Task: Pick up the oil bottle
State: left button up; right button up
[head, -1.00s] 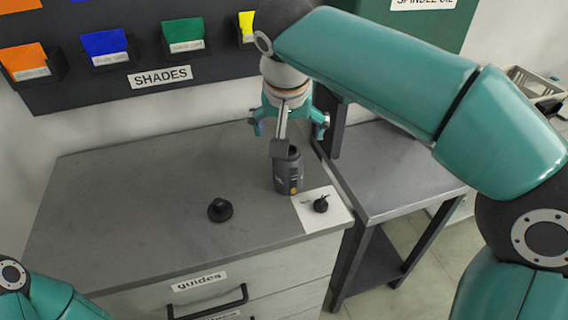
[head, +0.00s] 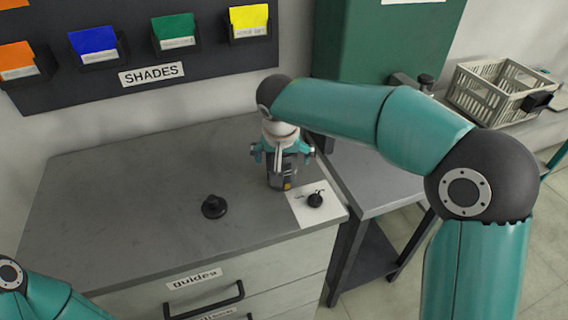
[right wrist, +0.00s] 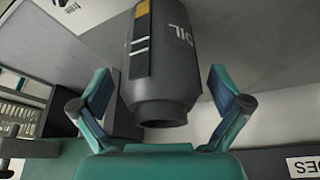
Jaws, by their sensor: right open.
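The oil bottle (head: 283,180) is a dark grey bottle standing upright on the grey cabinet top, close to its right end. In the right wrist view the bottle (right wrist: 163,55) shows part of a white "OIL" label and a yellow patch, with its narrower neck end towards my gripper. My right gripper (head: 281,157) is open and points down over the bottle. In the right wrist view its fingers (right wrist: 160,85) stand on either side of the bottle, with gaps on both sides. The gripper hides the bottle's top in the head view. My left gripper is out of view.
A black knob-like piece (head: 214,206) stands left of the bottle. A white card (head: 303,214) with a small black part (head: 315,199) lies just in front of the bottle. A lower side table (head: 378,178) and a crate (head: 495,92) are right. The cabinet's left is clear.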

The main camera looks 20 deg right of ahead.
jog(key=shift+w+f, duration=0.25)
jog(key=shift+f, duration=0.45)
jog(key=c, duration=1.4)
jog(key=shift+r, duration=0.2)
jog(key=shift+c, duration=0.2)
